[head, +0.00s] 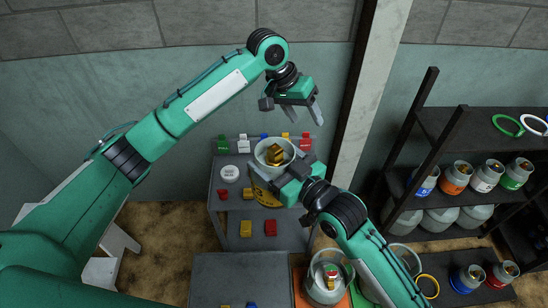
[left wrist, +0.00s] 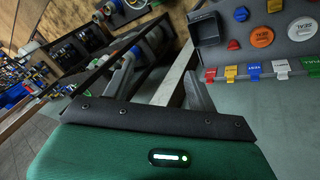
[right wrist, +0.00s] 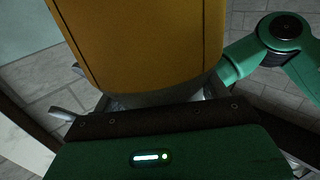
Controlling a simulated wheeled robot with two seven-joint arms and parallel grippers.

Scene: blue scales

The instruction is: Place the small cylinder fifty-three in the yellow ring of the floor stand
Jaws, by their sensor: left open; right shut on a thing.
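A small cylinder with a yellow body (head: 265,195), a pale rim and a brass top is held in my right gripper (head: 280,172), above the grey table. Its yellow side (right wrist: 145,45) fills the top of the right wrist view, with a grey lower edge. No number is readable on it. My left gripper (head: 291,110) is open and empty, above and behind the cylinder; its fingers spread apart in the left wrist view (left wrist: 160,85). A yellow ring (head: 428,287) lies at the low floor stand (head: 455,268) at lower right, apart from the cylinder and looking empty.
The grey table (head: 220,205) carries coloured tags, blocks and a white disc (head: 229,174). A dark shelf (head: 465,125) at right holds several canisters. On the floor stand are a blue-banded (head: 466,279) and a red-banded cylinder (head: 502,274). A glass-like vessel (head: 328,285) stands at the front. A pale post (head: 368,90) rises between table and shelf.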

